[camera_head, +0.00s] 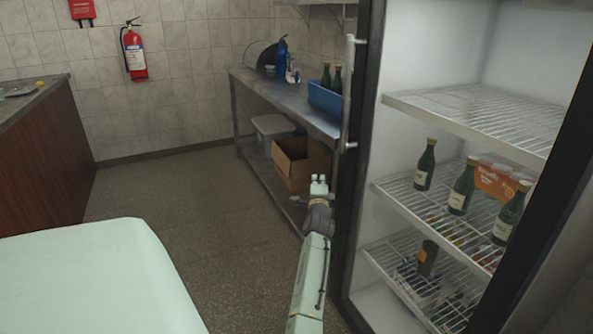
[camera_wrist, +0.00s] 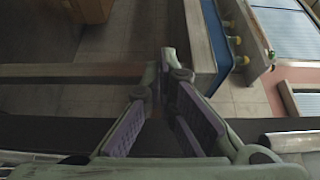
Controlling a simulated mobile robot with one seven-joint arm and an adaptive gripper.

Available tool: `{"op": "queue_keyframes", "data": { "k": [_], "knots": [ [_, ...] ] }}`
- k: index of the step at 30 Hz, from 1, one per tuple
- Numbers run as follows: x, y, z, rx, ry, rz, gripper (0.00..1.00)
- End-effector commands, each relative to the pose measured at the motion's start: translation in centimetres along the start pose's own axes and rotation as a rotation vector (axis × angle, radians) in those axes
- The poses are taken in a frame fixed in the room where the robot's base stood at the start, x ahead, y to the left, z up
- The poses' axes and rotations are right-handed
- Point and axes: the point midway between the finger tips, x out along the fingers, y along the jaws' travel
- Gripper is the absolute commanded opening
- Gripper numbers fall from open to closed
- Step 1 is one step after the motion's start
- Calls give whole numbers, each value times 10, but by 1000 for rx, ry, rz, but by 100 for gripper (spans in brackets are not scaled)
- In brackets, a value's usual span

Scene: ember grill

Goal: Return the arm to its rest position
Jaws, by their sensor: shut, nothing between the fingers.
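My arm rises from the bottom of the head view, in front of the open fridge's left edge. My gripper (camera_head: 319,183) is at its upper end, over the floor and in front of the cardboard box on the low shelf. In the wrist view my gripper (camera_wrist: 162,85) shows two fingers with purple pads, meeting toward the tips. It is shut, and nothing is held.
The fridge shelf (camera_head: 485,112) and green bottles (camera_head: 462,187) stand right of my arm. Behind it are a metal table (camera_head: 275,88), a blue crate (camera_head: 325,101) and a cardboard box (camera_head: 301,163). Floor (camera_head: 220,215) is clear to the left.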

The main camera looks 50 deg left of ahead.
Motion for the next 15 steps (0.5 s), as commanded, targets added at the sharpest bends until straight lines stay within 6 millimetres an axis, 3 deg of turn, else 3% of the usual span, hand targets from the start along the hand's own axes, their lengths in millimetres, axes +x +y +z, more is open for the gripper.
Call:
{"op": "queue_keyframes", "data": {
  "k": [6,15],
  "knots": [
    [-20,1,37,1,-1,0,0],
    [-31,1,56,1,0,1,0]
  ]
}}
